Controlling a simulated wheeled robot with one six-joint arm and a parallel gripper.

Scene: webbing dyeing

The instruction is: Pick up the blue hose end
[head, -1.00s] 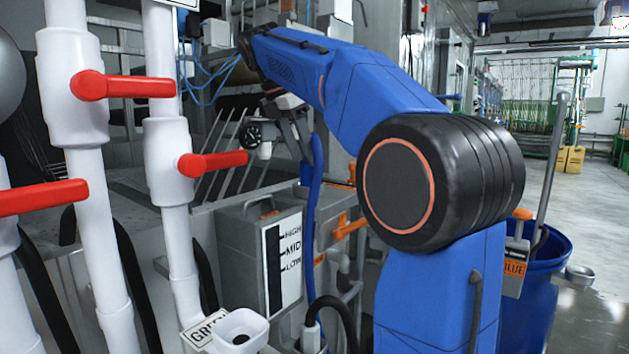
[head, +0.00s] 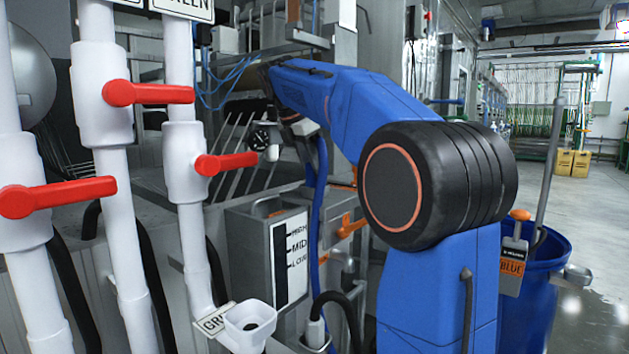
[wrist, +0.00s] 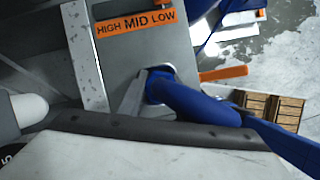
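The blue hose (head: 319,205) hangs in front of the grey tank, right of its level label, and its upper part is beside my gripper (head: 307,148). The gripper fingers are small, dark and partly merged with the hose, so I cannot tell whether they are shut on it. The hose tip cannot be made out clearly.
White pipes with red handles (head: 150,93) stand close on the left. The grey tank (head: 255,255) has a HIGH/MID/LOW label. A pressure gauge (head: 260,136) sits just left of my gripper. A blue barrel (head: 540,285) stands at the right. Open floor lies behind it.

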